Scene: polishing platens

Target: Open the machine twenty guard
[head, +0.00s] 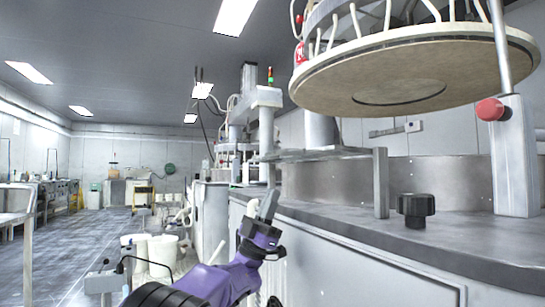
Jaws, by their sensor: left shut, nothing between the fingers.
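A large polishing machine fills the right side of the head view, with a round upper platen (425,75) hanging raised over its grey worktop (460,245). A curved steel wall (450,180) stands behind the worktop, with a flat grey ledge (318,154) and an upright post (381,184) in front of it. I cannot tell which of these parts is the guard, and no readable number shows. My left gripper (268,206) is shut and empty, pointing up in front of the worktop's far-left end, apparently touching nothing. My right gripper is out of view.
A black knob (416,209) stands on the worktop, and a red button (489,109) sits on a grey column at right. White buckets (162,254) stand on the floor left of my arm. The aisle (85,245) at left is mostly clear.

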